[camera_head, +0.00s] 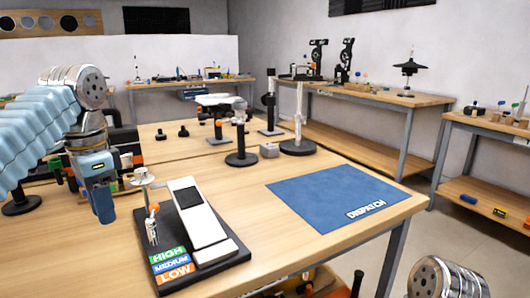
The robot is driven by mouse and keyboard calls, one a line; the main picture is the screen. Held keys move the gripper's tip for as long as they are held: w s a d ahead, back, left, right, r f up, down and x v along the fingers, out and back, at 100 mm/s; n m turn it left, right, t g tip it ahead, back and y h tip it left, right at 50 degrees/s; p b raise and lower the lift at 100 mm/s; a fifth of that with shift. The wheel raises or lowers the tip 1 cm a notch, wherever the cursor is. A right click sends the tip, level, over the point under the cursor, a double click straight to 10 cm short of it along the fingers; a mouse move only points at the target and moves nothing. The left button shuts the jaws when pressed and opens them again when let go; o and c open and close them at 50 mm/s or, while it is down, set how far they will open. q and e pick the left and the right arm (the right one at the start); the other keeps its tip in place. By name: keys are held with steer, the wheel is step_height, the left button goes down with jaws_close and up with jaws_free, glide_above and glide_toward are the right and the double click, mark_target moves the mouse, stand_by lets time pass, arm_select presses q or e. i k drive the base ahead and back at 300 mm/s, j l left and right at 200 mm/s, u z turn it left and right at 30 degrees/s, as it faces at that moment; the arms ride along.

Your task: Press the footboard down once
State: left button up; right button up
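A device on a black base (232,262) stands at the front of the wooden table. It carries a long white sloped board (205,232), probably the footboard, with a dark panel at its upper end. Beside it are a small post with an orange tip and green, blue and orange labels reading HIGH, MEDIUM and LOW. My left gripper (103,207) points down to the left of the device, apart from the white board. Its fingers overlap, so I cannot tell whether it is open or shut. My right gripper is out of view; only part of my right arm shows at the bottom right.
A blue DISPATCH mat (345,200) lies empty to the right of the device. A grey block (269,150) and black-based stands (298,146) are behind it. Other benches (375,95) with tools line the walls. Clear wood lies between device and mat.

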mark_target(203, 230)
steer(key=k, duration=1.15)
